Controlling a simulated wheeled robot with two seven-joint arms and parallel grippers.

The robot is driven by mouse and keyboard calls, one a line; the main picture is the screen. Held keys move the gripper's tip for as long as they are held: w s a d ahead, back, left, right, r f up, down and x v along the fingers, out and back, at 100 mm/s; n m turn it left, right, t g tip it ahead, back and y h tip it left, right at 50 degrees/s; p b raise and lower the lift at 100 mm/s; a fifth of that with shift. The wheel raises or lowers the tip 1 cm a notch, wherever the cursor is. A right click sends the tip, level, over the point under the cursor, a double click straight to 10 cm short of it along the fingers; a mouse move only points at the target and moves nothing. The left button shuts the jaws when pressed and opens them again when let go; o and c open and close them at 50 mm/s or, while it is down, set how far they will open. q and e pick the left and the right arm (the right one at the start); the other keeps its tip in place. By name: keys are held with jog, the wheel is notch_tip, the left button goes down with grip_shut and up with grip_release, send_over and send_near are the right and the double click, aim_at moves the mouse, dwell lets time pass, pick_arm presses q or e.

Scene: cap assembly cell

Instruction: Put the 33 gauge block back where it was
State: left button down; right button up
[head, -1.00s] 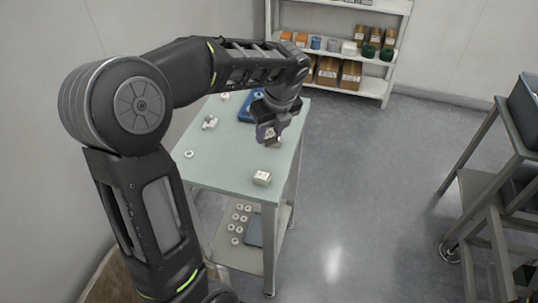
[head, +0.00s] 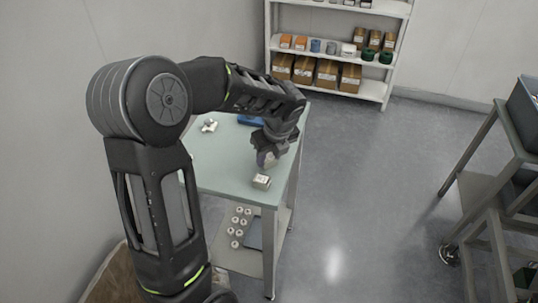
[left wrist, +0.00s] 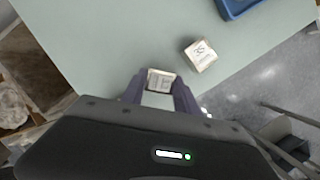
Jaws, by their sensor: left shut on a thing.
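My left gripper (head: 267,158) is over the near right part of the green table (head: 215,165). It is shut on a small pale block (left wrist: 161,80), which sits between the two fingers in the left wrist view. The marking on the held block is too small to read. A second pale block (head: 261,181) stands on the table just in front of the gripper, near the corner. It also shows in the left wrist view (left wrist: 201,55), with a dark marking on top that I cannot read for certain. I cannot tell whether the held block touches the table. My right gripper is not in view.
A blue tray (head: 250,120) lies at the table's far side, partly behind my arm. A small metal part (head: 209,126) lies at the far left. Several white rings (head: 239,222) lie on the lower shelf. A stocked shelf rack (head: 330,87) stands behind. The table's middle is clear.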

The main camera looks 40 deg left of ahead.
pick_arm(q)
jog(key=shift+f, duration=0.1)
jog(key=c, duration=0.9)
grip_release()
jog(key=v, duration=1.2)
jog(key=shift+s, duration=0.1)
